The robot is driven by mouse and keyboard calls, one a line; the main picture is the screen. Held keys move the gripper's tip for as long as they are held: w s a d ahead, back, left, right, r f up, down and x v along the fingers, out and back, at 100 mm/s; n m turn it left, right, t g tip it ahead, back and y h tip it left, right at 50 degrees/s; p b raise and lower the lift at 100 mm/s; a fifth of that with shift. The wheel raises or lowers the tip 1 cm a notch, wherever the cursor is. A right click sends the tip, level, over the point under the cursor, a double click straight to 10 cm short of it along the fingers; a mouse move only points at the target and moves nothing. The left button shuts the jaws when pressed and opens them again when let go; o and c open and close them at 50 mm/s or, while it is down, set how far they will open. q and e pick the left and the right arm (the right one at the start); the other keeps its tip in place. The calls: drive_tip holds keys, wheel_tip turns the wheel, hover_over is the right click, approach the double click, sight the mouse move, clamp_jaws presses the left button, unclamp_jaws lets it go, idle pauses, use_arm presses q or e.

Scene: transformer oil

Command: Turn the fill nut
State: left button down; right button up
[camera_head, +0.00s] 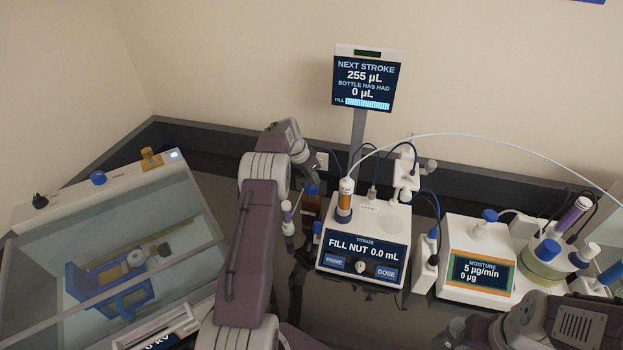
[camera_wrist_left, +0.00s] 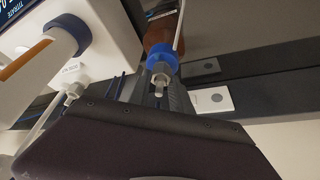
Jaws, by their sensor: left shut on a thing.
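A brown bottle (camera_head: 311,206) with a blue cap (camera_head: 312,188) stands left of the white titrator (camera_head: 335,235), whose screen reads "FILL NUT 0.0 mL". My left gripper (camera_head: 310,174) reaches down over this cap. In the left wrist view, a pale nut (camera_wrist_left: 159,80) sits on the blue cap (camera_wrist_left: 162,64), between the grey fingers, which are shut on it.
A display on a post (camera_head: 367,85) stands behind the titrator. A moisture unit (camera_head: 470,292) and a flask (camera_head: 540,272) are at right. A glass-covered tester (camera_head: 190,215) fills the left. A small white-and-purple vial (camera_head: 287,220) stands close to the bottle.

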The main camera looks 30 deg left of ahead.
use_arm(q)
drive_tip(key=shift+r+m+h+p, duration=0.1)
drive_tip(key=shift+m+h+p, duration=0.4)
drive_tip(key=shift+m, duration=0.7)
drive_tip(key=c, duration=1.2)
unclamp_jaws()
drive_tip(key=shift+o, duration=0.2)
drive_tip(key=b+v, duration=0.2)
drive_tip(key=v, duration=0.7)
